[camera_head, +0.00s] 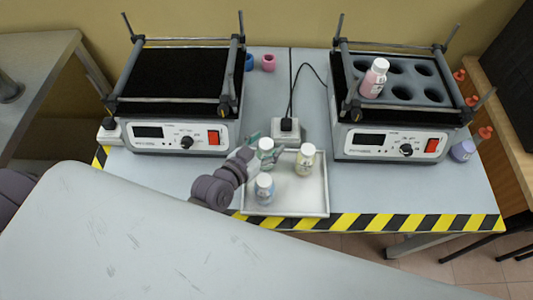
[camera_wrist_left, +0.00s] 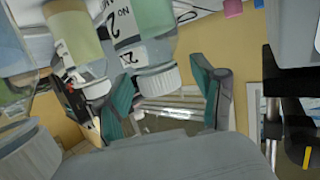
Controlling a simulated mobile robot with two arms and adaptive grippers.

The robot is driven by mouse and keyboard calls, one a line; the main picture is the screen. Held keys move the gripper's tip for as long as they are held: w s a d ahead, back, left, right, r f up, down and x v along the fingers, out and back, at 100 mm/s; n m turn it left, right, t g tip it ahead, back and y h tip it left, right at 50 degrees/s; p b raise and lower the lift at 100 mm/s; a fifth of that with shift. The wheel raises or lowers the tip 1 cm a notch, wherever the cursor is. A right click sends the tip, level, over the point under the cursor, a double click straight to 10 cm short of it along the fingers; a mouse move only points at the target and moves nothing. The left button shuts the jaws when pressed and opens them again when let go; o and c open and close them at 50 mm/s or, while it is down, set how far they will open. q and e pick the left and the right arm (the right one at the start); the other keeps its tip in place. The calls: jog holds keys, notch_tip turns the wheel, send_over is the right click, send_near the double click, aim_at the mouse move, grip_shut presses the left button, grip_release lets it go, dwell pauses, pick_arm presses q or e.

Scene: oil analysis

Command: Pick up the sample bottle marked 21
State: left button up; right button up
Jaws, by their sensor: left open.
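Three white-capped sample bottles stand in a tray (camera_head: 312,205): a green one (camera_head: 266,153), a yellow one (camera_head: 305,160) and a blue one (camera_head: 264,188). My left gripper (camera_head: 266,143) is open, its teal fingers around or just above the green bottle in the head view; contact cannot be told. The left wrist view is upside down. It shows the open left gripper (camera_wrist_left: 158,100), the blue bottle (camera_wrist_left: 12,60), the green bottle (camera_wrist_left: 72,35) and the yellow bottle (camera_wrist_left: 155,15). My right gripper is out of view.
Two shaker devices (camera_head: 178,138) (camera_head: 392,146) stand at left and right; the right one holds a pink bottle (camera_head: 374,79). A power socket (camera_head: 286,130) with a black cable is behind the tray.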

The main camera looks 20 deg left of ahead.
pick_arm(q)
grip_shut()
dwell(0.4)
